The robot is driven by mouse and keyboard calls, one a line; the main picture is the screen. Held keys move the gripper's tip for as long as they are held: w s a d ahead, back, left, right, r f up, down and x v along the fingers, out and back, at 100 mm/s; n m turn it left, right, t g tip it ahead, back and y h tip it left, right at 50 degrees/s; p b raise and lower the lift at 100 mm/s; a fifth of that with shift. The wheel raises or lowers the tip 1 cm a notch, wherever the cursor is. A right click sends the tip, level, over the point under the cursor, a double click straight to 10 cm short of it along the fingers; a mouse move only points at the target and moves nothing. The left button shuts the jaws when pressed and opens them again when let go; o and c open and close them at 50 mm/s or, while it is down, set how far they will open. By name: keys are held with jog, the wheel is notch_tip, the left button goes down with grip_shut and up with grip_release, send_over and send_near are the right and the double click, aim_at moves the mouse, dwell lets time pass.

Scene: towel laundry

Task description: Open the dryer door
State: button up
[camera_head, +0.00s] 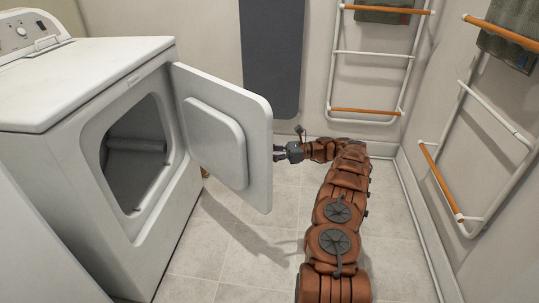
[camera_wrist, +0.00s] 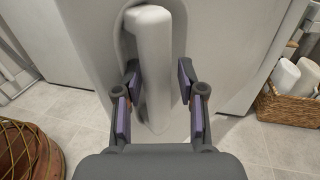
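The white dryer (camera_head: 75,85) stands at the left in the head view. Its door (camera_head: 240,115) is swung wide open, showing the inner panel and the dark drum opening (camera_head: 137,155). My gripper (camera_head: 277,153) is just beyond the door's free edge, pointing left toward its outer side. In the wrist view, my gripper (camera_wrist: 157,95) is open, with one finger on each side of a white upright rounded part (camera_wrist: 154,60), apparently the door's handle. A gap shows at the right finger; contact at the left is unclear. The head view hides this part.
A wicker basket (camera_wrist: 285,106) with white rolled items is at the right in the wrist view; a brown woven object (camera_wrist: 28,155) is at lower left. Towel racks (camera_head: 372,52) line the walls. Tiled floor (camera_head: 235,240) is clear before the dryer.

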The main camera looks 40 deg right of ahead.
jog(key=o, duration=0.3)
jog(key=shift+w+a+r, duration=0.1)
jog(key=shift+w+a, duration=0.2)
jog(key=shift+a, duration=0.1)
jog(key=shift+s+d, duration=0.15)
jog(key=shift+d, duration=0.1)
jog(key=shift+s+d, duration=0.1)
jog(key=shift+s, duration=0.05)
